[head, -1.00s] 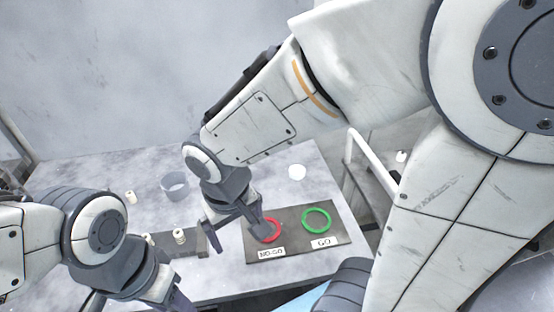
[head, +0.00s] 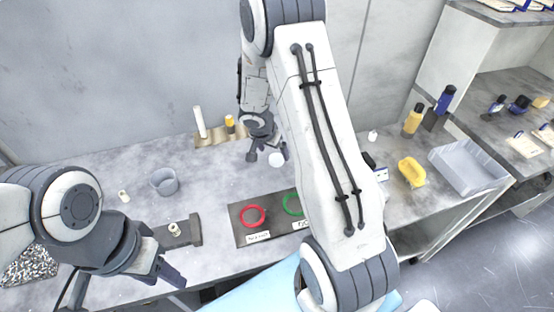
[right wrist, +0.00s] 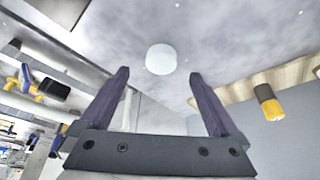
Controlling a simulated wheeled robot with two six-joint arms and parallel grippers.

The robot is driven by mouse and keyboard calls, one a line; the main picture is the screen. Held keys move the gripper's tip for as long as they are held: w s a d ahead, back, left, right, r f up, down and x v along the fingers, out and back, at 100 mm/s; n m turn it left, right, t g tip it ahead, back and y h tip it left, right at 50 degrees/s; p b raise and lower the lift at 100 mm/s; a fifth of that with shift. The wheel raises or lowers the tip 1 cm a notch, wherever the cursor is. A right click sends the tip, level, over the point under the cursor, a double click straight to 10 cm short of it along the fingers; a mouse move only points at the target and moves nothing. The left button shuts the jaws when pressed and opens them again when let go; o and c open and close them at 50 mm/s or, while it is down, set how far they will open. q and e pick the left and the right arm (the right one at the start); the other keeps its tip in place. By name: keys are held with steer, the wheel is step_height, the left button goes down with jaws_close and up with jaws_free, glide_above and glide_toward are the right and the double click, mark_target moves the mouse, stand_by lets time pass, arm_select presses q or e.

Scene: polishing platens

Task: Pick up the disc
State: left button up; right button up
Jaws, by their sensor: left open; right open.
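The disc (head: 277,159) is white and round and lies flat on the grey table towards the back. It also shows in the right wrist view (right wrist: 161,57), apart from the fingers and beyond their tips, roughly centred between them. My right gripper (head: 266,154) is open and empty, close by the disc; one finger partly overlaps it in the head view. Both its fingers show spread in the right wrist view (right wrist: 160,76). My left gripper (head: 168,274) is open and empty at the table's front left, far from the disc.
A dark board (head: 247,237) carries a red ring (head: 252,216) and a green ring (head: 292,204), partly behind my right arm. A grey cup (head: 164,182) stands left. A wooden stand (head: 210,139) holds a white rod and yellow-topped item. A grey bin (head: 468,165) is right.

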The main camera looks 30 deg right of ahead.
mark_target(277, 157)
steer(key=shift+p+x, duration=0.55)
steer(key=shift+x, duration=2.1)
steer(key=shift+w+r, duration=0.1)
steer(key=shift+w, duration=0.05)
steer(key=c, duration=1.5)
steer(key=shift+c, duration=0.2)
